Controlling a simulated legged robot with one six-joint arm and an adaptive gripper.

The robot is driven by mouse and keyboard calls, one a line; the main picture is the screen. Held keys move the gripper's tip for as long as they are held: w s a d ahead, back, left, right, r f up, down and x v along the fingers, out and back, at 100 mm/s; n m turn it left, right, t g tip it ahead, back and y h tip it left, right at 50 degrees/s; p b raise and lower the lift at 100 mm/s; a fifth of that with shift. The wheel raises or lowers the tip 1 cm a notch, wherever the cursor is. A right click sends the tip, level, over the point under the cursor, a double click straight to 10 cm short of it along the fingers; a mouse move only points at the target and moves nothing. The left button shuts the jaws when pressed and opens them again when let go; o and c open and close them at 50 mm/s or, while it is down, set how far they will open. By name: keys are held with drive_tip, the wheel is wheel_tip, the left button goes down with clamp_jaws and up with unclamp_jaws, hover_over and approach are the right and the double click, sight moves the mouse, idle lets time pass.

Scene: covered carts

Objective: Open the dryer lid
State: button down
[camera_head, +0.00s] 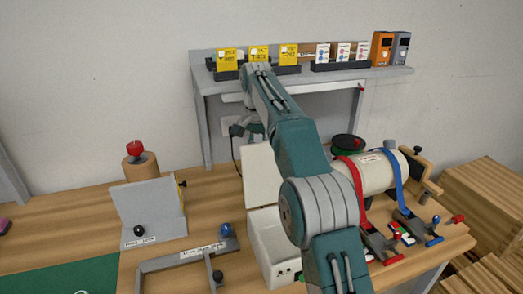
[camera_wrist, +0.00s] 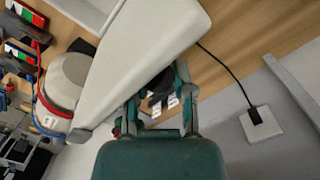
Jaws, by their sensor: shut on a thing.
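The dryer is a white box (camera_head: 270,240) on the wooden bench, partly hidden behind my arm. Its white lid (camera_head: 261,172) stands raised, roughly upright, at the back of the box. In the wrist view the lid (camera_wrist: 150,55) is a large pale slab just beyond my fingers. My gripper (camera_head: 244,129) is at the lid's top edge in the head view. In the wrist view my gripper (camera_wrist: 158,88) is closed around a small dark part (camera_wrist: 157,97) at the lid's edge, probably its handle. The exact contact is partly hidden.
A cream cylinder (camera_head: 378,172) with red and blue straps lies right of my arm. A grey angled stand (camera_head: 152,212) and a grey bracket (camera_head: 160,263) are at left. A shelf (camera_head: 350,78) with yellow cards runs behind. A black cable (camera_wrist: 225,72) reaches a wall socket (camera_wrist: 260,122).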

drive_tip(key=shift+w+a+r, duration=0.1)
drive_tip(key=shift+w+a, duration=0.35)
drive_tip(key=shift+w, duration=0.1)
drive_tip(key=shift+g, duration=0.3)
drive_tip(key=c, duration=0.5)
unclamp_jaws()
drive_tip(key=shift+w, duration=0.1)
drive_tip(key=shift+c, duration=0.2)
drive_tip(key=shift+o, duration=0.6)
drive_tip(key=shift+a+f, duration=0.25)
drive_tip(key=shift+a, duration=0.05)
drive_tip(key=shift+d, duration=0.45)
drive_tip(key=shift+r, duration=0.1)
